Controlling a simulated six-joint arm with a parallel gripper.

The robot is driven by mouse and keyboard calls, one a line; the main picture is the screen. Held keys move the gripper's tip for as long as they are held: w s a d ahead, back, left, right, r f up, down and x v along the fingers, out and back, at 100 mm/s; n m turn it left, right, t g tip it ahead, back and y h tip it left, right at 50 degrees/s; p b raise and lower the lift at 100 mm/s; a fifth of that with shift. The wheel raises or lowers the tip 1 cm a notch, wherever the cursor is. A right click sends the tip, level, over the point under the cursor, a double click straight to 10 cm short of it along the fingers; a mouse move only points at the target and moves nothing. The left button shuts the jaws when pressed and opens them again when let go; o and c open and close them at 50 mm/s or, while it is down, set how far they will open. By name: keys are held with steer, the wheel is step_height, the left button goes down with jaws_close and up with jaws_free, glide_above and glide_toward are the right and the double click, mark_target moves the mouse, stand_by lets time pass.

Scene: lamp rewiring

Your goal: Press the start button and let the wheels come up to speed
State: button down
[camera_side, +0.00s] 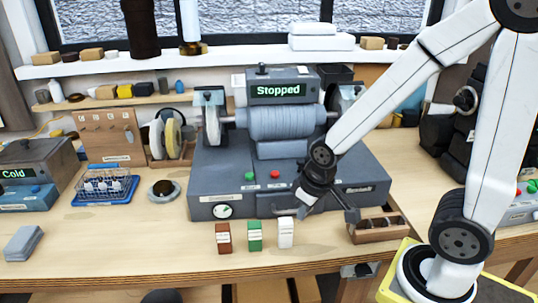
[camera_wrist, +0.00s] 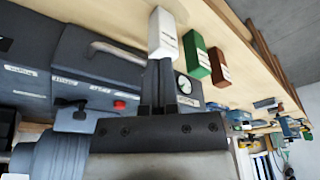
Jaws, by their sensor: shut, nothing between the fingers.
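The grey machine (camera_side: 205,172) stands mid-bench; its display (camera_side: 277,91) reads "Stopped". A green button (camera_side: 249,176) and a red button (camera_side: 275,174) sit on its sloped top. The left wheel (camera_side: 212,125) shows beside the central drum; the right wheel is partly behind my arm. My gripper (camera_side: 302,208) hangs low over the machine's front, right of the red button in the side view. In the wrist view my shut, empty gripper (camera_wrist: 160,65) covers the area right of the red button (camera_wrist: 119,105). The green button does not show there. Contact with the machine cannot be told.
Brown (camera_side: 223,238), green (camera_side: 255,235) and white (camera_side: 286,232) blocks stand in front of the machine. A wooden tray (camera_side: 365,236) lies to their right. A handle (camera_wrist: 115,50) juts from the machine's front. A blue basket (camera_side: 105,188) stands left; the bench's front left is mostly clear.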

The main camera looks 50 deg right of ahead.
stand_by(0.4)
step_height(320, 180, up, 10)
steer(key=m+t+y, duration=0.4)
steer(key=m+t, duration=0.2)
steer(key=m, duration=1.6)
glide_above(253, 174)
steer(key=shift+f, duration=0.15)
steer(key=shift+f, duration=0.15)
steer(key=shift+f, duration=4.3)
